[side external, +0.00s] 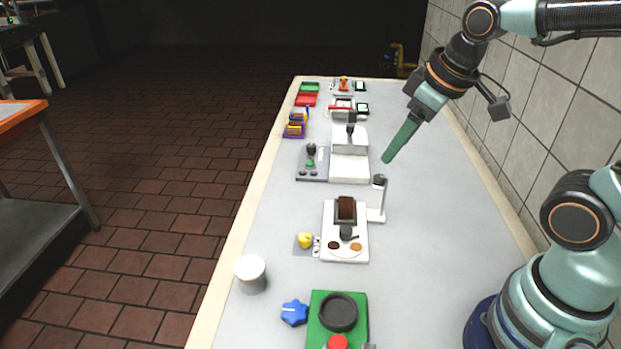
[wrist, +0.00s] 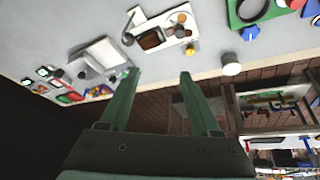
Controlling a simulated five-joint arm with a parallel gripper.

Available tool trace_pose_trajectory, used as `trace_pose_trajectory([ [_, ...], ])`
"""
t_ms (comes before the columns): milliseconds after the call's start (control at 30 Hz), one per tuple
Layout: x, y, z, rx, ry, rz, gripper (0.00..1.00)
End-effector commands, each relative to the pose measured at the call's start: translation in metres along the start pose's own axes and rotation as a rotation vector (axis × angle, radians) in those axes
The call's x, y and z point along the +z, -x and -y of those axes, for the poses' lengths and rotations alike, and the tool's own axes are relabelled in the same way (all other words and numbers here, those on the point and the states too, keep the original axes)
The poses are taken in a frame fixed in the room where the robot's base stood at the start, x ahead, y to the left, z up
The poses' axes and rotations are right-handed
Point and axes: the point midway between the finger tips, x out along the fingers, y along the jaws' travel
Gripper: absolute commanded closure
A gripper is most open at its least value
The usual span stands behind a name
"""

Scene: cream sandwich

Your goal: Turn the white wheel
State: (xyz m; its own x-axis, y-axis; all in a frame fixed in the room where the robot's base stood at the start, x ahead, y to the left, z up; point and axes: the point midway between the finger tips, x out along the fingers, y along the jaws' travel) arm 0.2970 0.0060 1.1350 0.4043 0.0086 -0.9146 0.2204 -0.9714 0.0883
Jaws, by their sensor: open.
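No part is plainly marked as a white wheel. A round white cylinder (side external: 251,273) stands upright near the table's left edge; it also shows in the wrist view (wrist: 231,69), right of my fingers. It may be the wheel, but I cannot tell. My gripper (side external: 389,158) hangs above the right half of the table, well apart from the cylinder, tilted down to the left. In the wrist view my gripper (wrist: 158,73) has its two green fingers spread wide with nothing between them.
The grey table (side external: 430,240) is clear on its right. A white station with a brown block (side external: 345,208), a yellow knob (side external: 305,241), a blue knob (side external: 294,312), a green station (side external: 320,320) and a taller white machine (side external: 350,160) line its left half. A tiled wall (side external: 550,110) bounds the right.

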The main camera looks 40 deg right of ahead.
Motion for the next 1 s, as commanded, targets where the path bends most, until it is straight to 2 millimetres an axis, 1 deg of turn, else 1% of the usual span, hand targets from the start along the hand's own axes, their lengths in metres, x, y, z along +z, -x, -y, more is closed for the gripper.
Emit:
trace_pose_trajectory([
  [100, -0.010, -0.018, 0.006, -0.041, 0.268, 0.088, 0.36],
  [300, -0.024, -0.053, 0.018, -0.151, 0.740, 0.202, 0.36],
  [400, -0.028, -0.072, 0.025, -0.216, 0.951, 0.241, 0.36],
  [500, -0.030, -0.088, 0.031, -0.276, 1.119, 0.267, 0.36],
  [600, -0.030, -0.099, 0.035, -0.319, 1.233, 0.280, 0.36],
  [700, -0.030, -0.105, 0.037, -0.343, 1.293, 0.285, 0.36],
  [867, -0.026, -0.114, 0.038, -0.350, 1.313, 0.286, 0.36],
  [1000, -0.017, -0.134, 0.040, -0.352, 1.310, 0.289, 0.36],
])
